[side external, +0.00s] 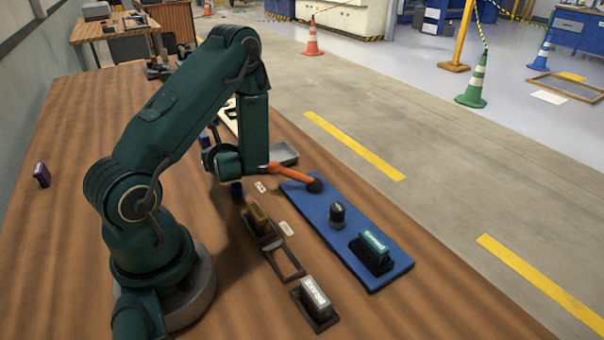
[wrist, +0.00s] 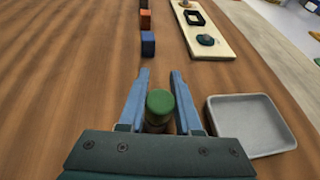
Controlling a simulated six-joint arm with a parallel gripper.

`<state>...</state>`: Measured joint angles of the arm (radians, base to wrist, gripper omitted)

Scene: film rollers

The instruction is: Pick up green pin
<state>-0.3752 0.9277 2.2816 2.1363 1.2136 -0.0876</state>
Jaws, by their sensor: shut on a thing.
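The green pin (wrist: 160,102) stands between the two blue fingers of my gripper (wrist: 160,88) in the wrist view. Its round green top shows, with a brownish part below it. The fingers are shut on it, one on each side. In the side external view my gripper (side external: 237,188) points down close to the wooden table, and the pin cannot be made out there. Whether the pin's lower end touches the table is hidden.
A grey tray (wrist: 250,125) lies just right of my gripper. A pale board (wrist: 222,45) with shapes and several small blocks, one blue (wrist: 147,43), lie ahead. In the side view, a blue mat (side external: 318,212) with an orange-handled tool (side external: 290,174) lies right.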

